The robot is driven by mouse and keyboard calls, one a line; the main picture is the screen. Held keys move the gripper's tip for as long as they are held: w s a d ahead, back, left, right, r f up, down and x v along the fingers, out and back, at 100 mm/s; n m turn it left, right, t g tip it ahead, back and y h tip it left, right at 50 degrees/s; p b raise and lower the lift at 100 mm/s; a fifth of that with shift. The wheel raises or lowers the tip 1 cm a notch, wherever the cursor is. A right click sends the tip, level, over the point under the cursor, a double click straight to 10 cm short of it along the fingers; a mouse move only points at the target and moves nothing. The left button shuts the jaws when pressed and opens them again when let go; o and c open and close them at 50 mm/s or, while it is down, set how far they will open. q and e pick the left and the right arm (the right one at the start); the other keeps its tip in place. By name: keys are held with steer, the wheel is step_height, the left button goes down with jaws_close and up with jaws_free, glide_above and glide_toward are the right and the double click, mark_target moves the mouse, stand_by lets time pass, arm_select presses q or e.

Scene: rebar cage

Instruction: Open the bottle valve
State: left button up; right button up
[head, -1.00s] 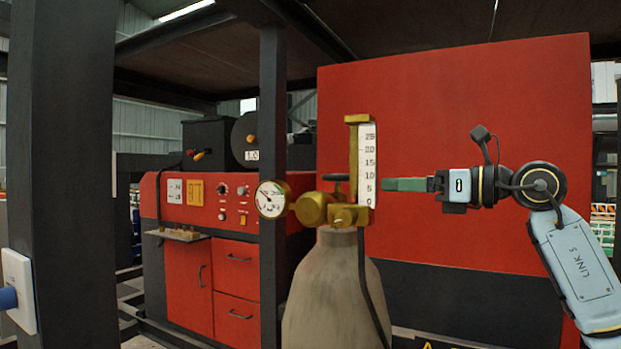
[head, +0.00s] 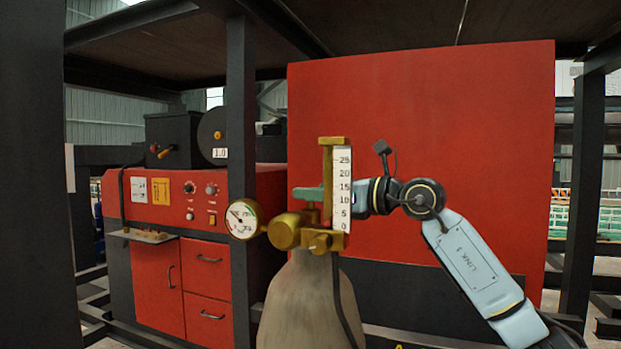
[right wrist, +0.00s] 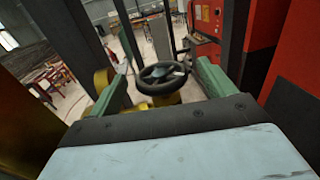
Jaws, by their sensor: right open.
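The bottle (head: 300,305) is a tan cylinder with a brass valve body (head: 286,233), a round gauge (head: 243,219) and an upright scale (head: 342,188) on top. The black valve handwheel (right wrist: 163,74) sits between the two green fingers of my right gripper (right wrist: 160,82) in the right wrist view. The jaws are open, with a finger on each side of the wheel; I cannot tell whether either touches it. In the head view my right gripper (head: 307,194) reaches behind the scale from the right, and its green finger mostly hides the wheel. My left gripper is not in view.
A large red panel (head: 430,150) stands behind the bottle. A red cabinet (head: 205,262) with knobs and drawers stands at the left. Dark posts (head: 240,150) frame the space, and a dark hose (head: 343,305) hangs down the bottle's front.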

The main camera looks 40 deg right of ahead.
steer(key=shift+p+x, duration=0.3)
steer(key=shift+x, duration=0.65)
steer(key=shift+w+a, duration=0.1)
steer(key=shift+w, duration=0.1)
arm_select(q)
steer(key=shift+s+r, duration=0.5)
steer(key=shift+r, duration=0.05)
arm_select(e)
steer(key=c, duration=1)
steer(key=shift+o, duration=0.2)
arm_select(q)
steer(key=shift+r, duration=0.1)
arm_select(e)
steer(key=shift+y, duration=0.3)
